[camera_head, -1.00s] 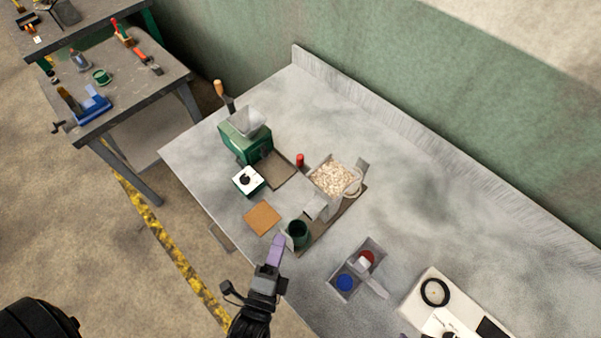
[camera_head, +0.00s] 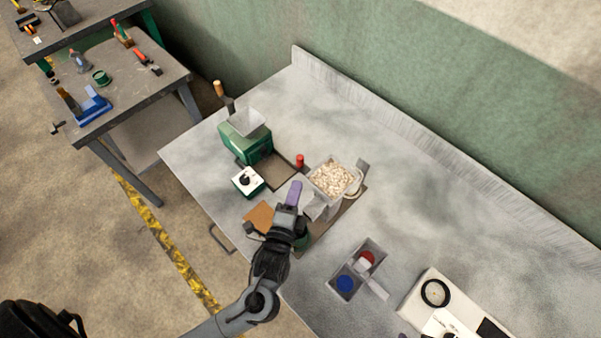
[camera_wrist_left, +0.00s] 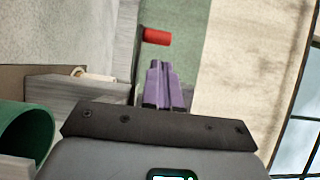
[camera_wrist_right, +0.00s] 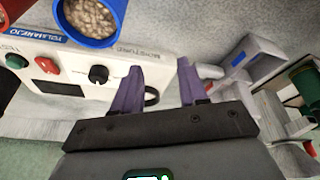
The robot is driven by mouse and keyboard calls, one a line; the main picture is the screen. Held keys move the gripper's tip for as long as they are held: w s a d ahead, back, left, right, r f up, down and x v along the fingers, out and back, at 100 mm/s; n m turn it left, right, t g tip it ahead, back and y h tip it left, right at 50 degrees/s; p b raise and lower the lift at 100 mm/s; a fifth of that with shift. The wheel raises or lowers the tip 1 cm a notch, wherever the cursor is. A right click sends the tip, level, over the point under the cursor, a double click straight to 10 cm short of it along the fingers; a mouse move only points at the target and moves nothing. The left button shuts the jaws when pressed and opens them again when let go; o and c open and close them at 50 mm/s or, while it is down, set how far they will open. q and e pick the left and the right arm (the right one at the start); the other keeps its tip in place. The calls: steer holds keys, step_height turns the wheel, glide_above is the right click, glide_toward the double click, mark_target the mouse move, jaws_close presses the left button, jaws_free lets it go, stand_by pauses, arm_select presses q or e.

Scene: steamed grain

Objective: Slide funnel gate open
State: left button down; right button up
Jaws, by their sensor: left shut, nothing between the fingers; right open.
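My left gripper (camera_head: 294,193), with purple fingers, is shut and empty. It is over the bench, just left of the box-shaped grain hopper (camera_head: 331,163), which is full of pale grain. A grey chute-like part (camera_head: 316,207) is at the hopper's near side, beside my fingers. I cannot tell which part is the gate or whether my fingers touch anything. In the left wrist view the closed fingers (camera_wrist_left: 165,85) point toward a red cylinder (camera_wrist_left: 156,36). My right gripper (camera_wrist_right: 160,85) shows in the right wrist view, open and empty, near a white panel.
A green mill (camera_head: 247,147) with a funnel (camera_head: 247,122) stands behind left. A red cylinder (camera_head: 300,160) and white dial box (camera_head: 247,181) are nearby. A dark green cup (camera_head: 302,242) is partly hidden by my left arm. The divided tray (camera_head: 372,245) is nearer. Back right bench is clear.

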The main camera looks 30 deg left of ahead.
arm_select(q)
steer(key=shift+x, duration=2.65)
arm_select(e)
steer(key=shift+d+f, duration=0.1)
steer(key=shift+d, duration=0.05)
